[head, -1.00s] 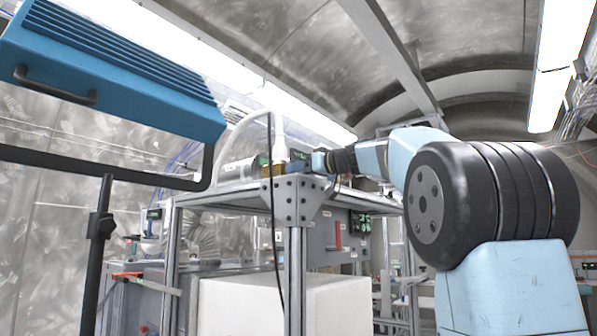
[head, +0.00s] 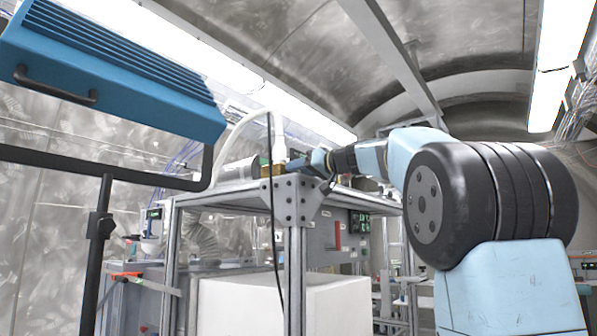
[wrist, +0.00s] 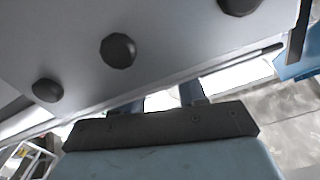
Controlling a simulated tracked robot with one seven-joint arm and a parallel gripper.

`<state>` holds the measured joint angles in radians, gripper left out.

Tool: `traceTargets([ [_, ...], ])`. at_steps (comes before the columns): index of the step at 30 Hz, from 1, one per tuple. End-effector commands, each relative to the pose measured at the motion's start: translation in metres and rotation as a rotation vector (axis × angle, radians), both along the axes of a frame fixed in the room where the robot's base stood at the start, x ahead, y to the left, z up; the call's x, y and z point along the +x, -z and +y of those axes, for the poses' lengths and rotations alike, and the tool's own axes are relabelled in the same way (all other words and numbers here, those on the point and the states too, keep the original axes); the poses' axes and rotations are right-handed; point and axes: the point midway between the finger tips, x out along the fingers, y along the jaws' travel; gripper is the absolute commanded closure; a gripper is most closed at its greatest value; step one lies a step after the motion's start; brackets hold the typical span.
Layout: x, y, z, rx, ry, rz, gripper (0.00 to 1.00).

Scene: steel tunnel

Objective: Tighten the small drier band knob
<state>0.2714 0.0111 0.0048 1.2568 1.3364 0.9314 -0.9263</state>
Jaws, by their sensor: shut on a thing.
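My gripper (head: 293,165) reaches left over the top corner of the metal frame, beside a small brass-coloured block (head: 272,170) under a white upright fitting (head: 279,148). In the wrist view its two blue-grey fingers (wrist: 165,97) stand apart, and their tips pass behind a grey plate edge. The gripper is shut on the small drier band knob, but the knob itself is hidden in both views. A pale cylinder (head: 238,173) lies left of the brass block; I cannot tell whether it is the drier.
The frame's corner bracket (head: 297,205) stands close below my gripper. Its grey plate (wrist: 75,60) with dark round bolts (wrist: 118,50) fills the wrist view's upper left. A black cable (head: 272,225) hangs at the corner. A blue lamp-like panel (head: 110,70) stands at left.

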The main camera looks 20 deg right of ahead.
Motion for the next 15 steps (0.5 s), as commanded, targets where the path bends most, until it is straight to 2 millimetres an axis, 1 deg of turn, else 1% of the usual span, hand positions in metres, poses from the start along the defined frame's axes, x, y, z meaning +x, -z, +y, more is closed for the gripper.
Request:
traceTargets([
  [1, 0.0002, 0.0007, 0.0002, -0.001, -0.001, 0.002, 0.89],
  [2, 0.0002, 0.0007, 0.0002, -0.001, -0.001, 0.002, 0.57],
  [3, 0.0001, 0.0006, 0.0002, -0.001, 0.0, 0.001, 0.53],
  [9, 0.0001, 0.0003, 0.0, -0.001, 0.0, 0.001, 0.34],
  [15, 0.0001, 0.0001, -0.0001, -0.001, 0.0, -0.001, 0.33],
])
